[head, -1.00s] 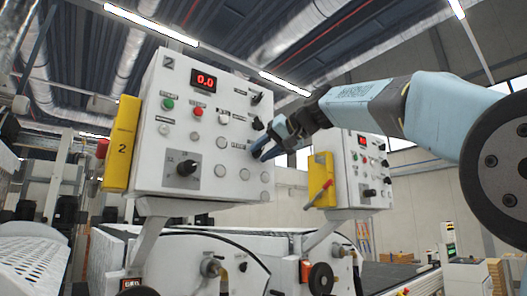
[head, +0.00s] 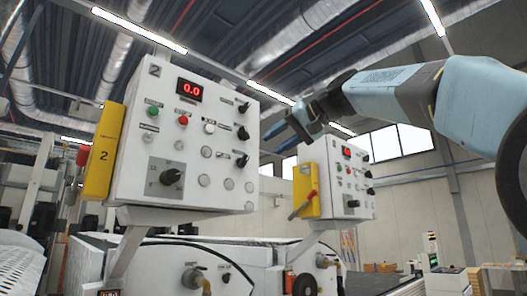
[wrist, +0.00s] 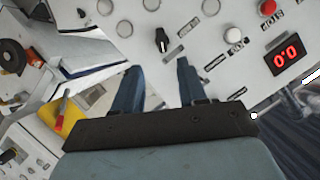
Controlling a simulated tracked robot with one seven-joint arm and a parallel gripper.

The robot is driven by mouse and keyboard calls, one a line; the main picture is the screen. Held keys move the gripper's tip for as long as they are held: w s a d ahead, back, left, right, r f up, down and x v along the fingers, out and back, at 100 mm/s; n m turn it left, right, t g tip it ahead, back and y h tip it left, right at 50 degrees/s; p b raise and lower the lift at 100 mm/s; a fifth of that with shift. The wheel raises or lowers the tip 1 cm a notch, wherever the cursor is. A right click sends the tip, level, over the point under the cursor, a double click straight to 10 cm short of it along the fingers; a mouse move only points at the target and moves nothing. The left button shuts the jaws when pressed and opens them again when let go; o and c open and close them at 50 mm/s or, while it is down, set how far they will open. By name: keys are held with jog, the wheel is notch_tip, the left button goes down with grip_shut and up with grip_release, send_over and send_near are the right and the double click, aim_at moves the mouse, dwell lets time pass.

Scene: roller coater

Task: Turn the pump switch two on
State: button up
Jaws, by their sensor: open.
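The grey control panel (head: 130,165) marked 2 has three black rotary knobs in a column on its right side: upper (head: 243,107), middle (head: 242,133) and lower (head: 242,160). Their labels are too small to read, so I cannot tell which is pump switch two. My gripper (head: 278,139) is open and empty, right of this panel in the head view. In the wrist view a black knob (wrist: 162,40), apparently the lower one, shows beyond and between my parted blue fingers (wrist: 158,70). The fingers look clear of it. The other two knobs are hidden there.
The panel also carries a red 0.0 display (head: 190,90), several push buttons and a large black dial (head: 170,177). A yellow box (head: 101,150) is on its left side. A second similar panel (head: 338,205) stands behind to the right.

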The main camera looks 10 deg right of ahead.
jog(key=shift+v, duration=1.5)
jog(key=shift+f, duration=0.1)
jog(key=s+d+f+m+g+h, duration=0.1)
jog(key=s+d+f+h, duration=0.2)
jog(key=f, duration=1.5)
jog(key=s+d+f+g+h, duration=0.1)
jog(key=s+d+f+h, duration=0.2)
jog(key=s+f, duration=0.5)
jog(key=s+d+f+m+g+h, duration=0.1)
jog(key=s+f, duration=0.5)
jog(key=f, duration=2.1)
jog(key=d+g+h, duration=0.1)
jog(key=d+h, duration=0.1)
jog(key=h, duration=0.1)
jog(key=shift+s+d+f+m, duration=0.2)
jog(key=shift+f+m, duration=0.1)
jog(key=shift+f, duration=0.05)
